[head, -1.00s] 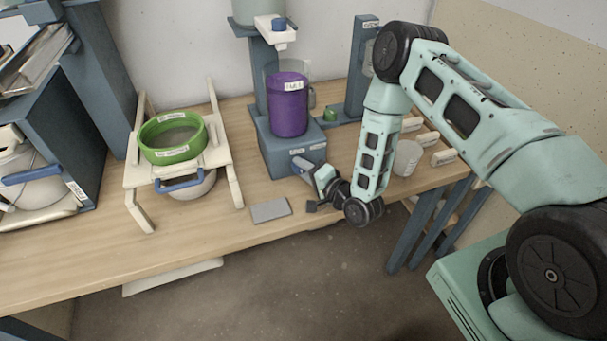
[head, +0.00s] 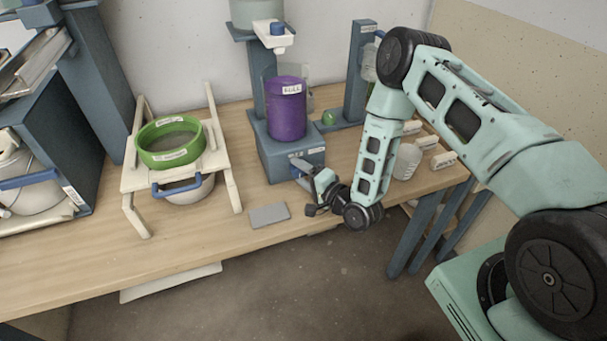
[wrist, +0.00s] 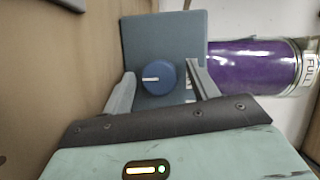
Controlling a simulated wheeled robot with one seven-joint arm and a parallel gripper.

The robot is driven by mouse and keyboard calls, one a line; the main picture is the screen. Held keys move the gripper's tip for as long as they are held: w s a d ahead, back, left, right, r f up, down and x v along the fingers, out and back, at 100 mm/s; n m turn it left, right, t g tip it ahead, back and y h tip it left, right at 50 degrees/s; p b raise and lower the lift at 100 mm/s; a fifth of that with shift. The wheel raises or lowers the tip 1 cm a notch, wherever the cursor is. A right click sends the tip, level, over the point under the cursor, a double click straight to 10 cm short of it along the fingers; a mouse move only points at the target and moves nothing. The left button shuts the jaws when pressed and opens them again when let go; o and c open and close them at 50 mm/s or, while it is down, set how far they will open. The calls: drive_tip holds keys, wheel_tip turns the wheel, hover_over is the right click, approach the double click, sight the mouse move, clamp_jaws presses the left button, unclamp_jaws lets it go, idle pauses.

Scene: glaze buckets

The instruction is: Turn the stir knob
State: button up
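The stir knob (wrist: 158,77) is a round blue knob with a white pointer mark, on the front of a blue-grey base (head: 265,150). In the wrist view its pointer lies roughly level across the picture. My gripper (wrist: 162,78) is open, with one finger on each side of the knob; I cannot tell whether either finger touches it. In the head view my gripper (head: 304,176) is at the front of the base and hides the knob. A purple bucket (head: 287,110) labelled FULL stands on the base and also shows in the wrist view (wrist: 250,65).
A green-rimmed sieve (head: 170,143) sits on a cream stand (head: 135,178) to the left. A grey plate (head: 270,215) lies near the table's front edge. A clear jar (head: 407,160) and several cream blocks stand to the right. The table's left front is clear.

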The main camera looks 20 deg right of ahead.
drive_tip(key=shift+s+d, duration=0.1)
drive_tip(key=b+v, duration=0.3)
drive_tip(key=v, duration=1.4)
drive_tip(key=shift+b, duration=0.4)
drive_tip(key=shift+r, duration=0.1)
